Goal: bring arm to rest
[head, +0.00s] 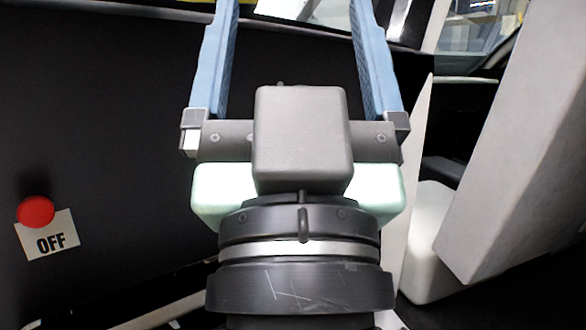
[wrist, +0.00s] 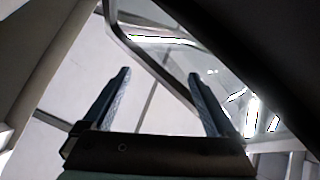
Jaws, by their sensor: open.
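My gripper (head: 292,50) fills the middle of the head view, pointing up the picture, with its two blue fingers spread wide apart. Nothing is between the fingers. In the wrist view my gripper (wrist: 160,88) is also open and empty, its fingertips apart. The tops of the fingers are cut off by the upper edge of the head view.
A red round button (head: 36,211) sits by a white label reading OFF (head: 50,238) on a dark panel (head: 110,120) at left. A pale slanted body (head: 515,150) stands close at right. A glossy dark-framed pane (wrist: 200,65) lies beyond the fingers.

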